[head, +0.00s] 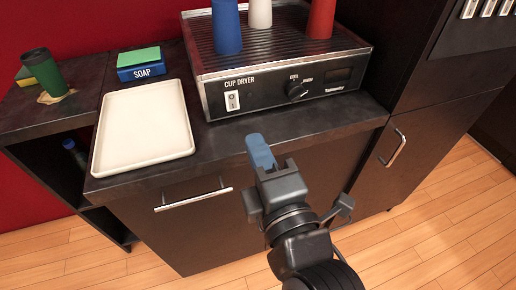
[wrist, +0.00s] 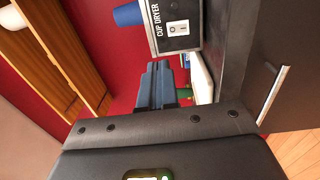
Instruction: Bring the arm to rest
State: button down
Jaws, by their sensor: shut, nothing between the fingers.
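My gripper (head: 261,153) is in front of the counter's front edge, below and in front of the cup dryer, in the head view. Its blue fingers are together with nothing between them. In the wrist view the shut fingers (wrist: 160,82) point toward the red wall, with the dryer at the upper right. My dark arm reaches in from the bottom of the head view. The gripper appears apart from the counter and the dryer.
The cup dryer (head: 283,80) holds a blue, a white and a red cup. A white tray (head: 143,124), a soap box (head: 141,67) and a green cup (head: 42,70) stand to the left. Cabinet handles (head: 193,199) stick out below the counter. Wooden floor shows around the cabinets.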

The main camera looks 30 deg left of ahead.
jog(key=s+d+f+m+t+h, duration=0.1)
jog(key=s+d+f+m+h, duration=0.15)
jog(key=d+m, duration=0.35)
jog(key=s+d+f+m+t+h, duration=0.1)
jog(key=s+d+f+m+h, duration=0.2)
jog(key=d, duration=0.6)
jog(key=s+d+f+m+t+h, duration=0.1)
jog(key=s+d+f+m+h, duration=0.1)
jog(key=d+f+m, duration=0.4)
jog(key=s+d+r+m+h, duration=0.2)
jog(key=s+d+m+h, duration=0.1)
jog(key=s+d+m, duration=0.3)
jog(key=s+d+r+m+h, duration=0.2)
jog(key=s+d+m+h, duration=0.1)
jog(key=s+d+m, duration=0.4)
jog(key=s+d, duration=0.3)
jog(key=s, duration=0.2)
jog(key=shift+s+r, duration=0.2)
jog(key=shift+s, duration=0.2)
jog(key=c, duration=1.9)
grip_release()
jog(key=shift+h, duration=0.25)
